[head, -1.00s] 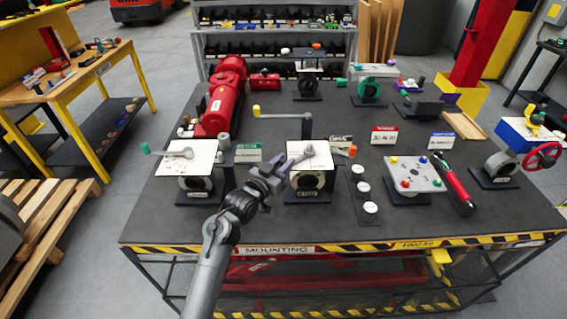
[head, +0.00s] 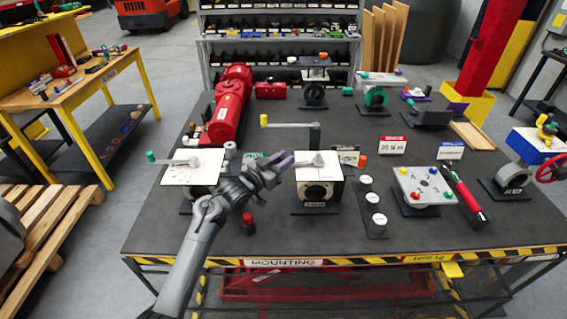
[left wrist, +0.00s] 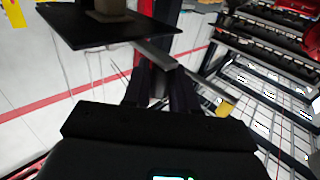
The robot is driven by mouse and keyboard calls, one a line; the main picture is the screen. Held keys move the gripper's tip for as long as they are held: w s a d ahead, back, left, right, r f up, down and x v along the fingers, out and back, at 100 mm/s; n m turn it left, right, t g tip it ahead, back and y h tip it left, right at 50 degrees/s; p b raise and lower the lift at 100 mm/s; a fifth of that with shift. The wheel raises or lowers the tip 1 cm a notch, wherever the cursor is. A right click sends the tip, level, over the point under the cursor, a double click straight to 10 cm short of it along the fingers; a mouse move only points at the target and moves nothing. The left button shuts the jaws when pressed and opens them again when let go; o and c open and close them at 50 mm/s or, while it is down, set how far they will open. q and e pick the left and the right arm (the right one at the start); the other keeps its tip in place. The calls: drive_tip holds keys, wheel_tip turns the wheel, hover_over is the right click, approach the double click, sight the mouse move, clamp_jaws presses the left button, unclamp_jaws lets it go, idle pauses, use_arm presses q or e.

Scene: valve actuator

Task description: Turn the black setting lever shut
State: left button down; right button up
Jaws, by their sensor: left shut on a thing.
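A white-topped valve box (head: 306,173) stands upright at the middle of the bench on a dark base. A grey-looking lever (head: 312,163) lies across its top, pivoting near the middle and pointing left. My left gripper (head: 284,161) is at the lever's left end, just left of the box. It is shut, and its dark fingers hide what they hold, which appears to be the lever's end. In the left wrist view a grey bar (left wrist: 155,54) runs to the dark fingers (left wrist: 160,88) beside a black plate (left wrist: 115,28). My right gripper is not in view.
A similar box (head: 192,172) with a teal-knobbed lever stands to the left. A red cylinder (head: 231,100) is back left. A plate of coloured knobs (head: 423,185) and a red-black tool (head: 462,195) are on the right.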

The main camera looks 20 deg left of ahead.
use_arm(q)
drive_tip(key=shift+w+a, duration=0.25)
drive_tip(key=shift+w, duration=0.2)
idle(0.3)
drive_tip(key=c, duration=1)
unclamp_jaws()
drive_tip(key=v, duration=1)
drive_tip(key=shift+s+a+p, duration=0.25)
drive_tip(key=shift+s+p, duration=0.05)
drive_tip(key=shift+p, duration=0.05)
